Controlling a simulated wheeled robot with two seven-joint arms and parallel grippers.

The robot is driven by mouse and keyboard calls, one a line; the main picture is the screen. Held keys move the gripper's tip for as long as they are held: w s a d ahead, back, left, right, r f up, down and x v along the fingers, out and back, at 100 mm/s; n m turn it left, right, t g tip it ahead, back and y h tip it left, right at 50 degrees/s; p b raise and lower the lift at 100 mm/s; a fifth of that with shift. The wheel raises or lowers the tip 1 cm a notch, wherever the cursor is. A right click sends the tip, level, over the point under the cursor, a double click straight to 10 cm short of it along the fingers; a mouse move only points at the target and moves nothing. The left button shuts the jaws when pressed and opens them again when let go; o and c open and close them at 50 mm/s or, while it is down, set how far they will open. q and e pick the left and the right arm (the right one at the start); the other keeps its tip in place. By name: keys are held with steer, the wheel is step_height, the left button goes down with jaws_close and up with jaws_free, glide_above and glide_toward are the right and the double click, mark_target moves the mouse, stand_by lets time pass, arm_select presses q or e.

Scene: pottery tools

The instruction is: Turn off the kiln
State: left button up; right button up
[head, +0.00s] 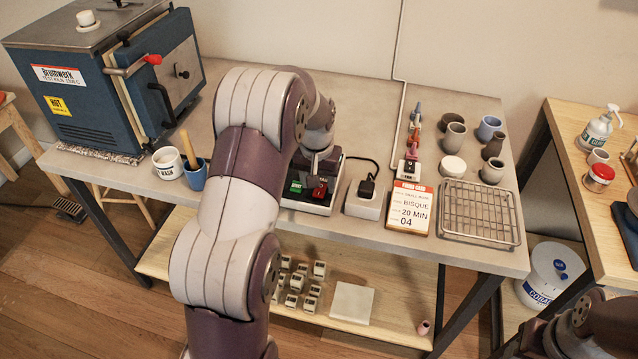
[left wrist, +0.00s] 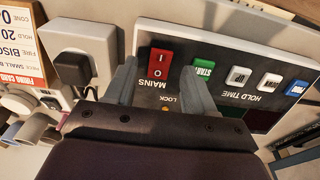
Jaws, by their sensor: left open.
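The blue kiln (head: 85,95) stands at the back left of the table, with a red-knobbed handle on its closed-looking door. Its control box (head: 312,205) sits near the table's front edge. On the box are a red MAINS rocker switch (left wrist: 159,63), a green START button (left wrist: 203,70) and white and blue buttons. The MAINS switch also shows in the head view (head: 320,190). My left gripper (left wrist: 158,72) is open over the box, one finger on either side of the red switch. I cannot tell whether the fingers touch it. The right gripper is not shown.
A wall plug in a socket box (head: 364,205), a firing card (head: 409,208) and a wire rack (head: 479,212) lie right of the control box. A white cup (head: 167,163) and blue tool cup (head: 195,175) stand left. Pots (head: 489,128) stand back right.

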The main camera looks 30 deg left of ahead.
arm_select(q)
step_height(320, 180, up, 11)
steer(key=s+p, duration=0.1)
steer(key=shift+s+d, duration=0.2)
steer(key=shift+s, duration=0.05)
steer(key=s+d+f+m, duration=0.1)
steer(key=s+d+f, duration=0.2)
steer(key=s, duration=0.6)
steer(key=s+d+f+m, duration=0.2)
steer(key=s+d+f, duration=0.2)
steer(key=s+d, duration=0.4)
steer(key=shift+s+d+f, duration=0.15)
steer(key=shift+s+d, duration=0.15)
steer(key=shift+s, duration=0.65)
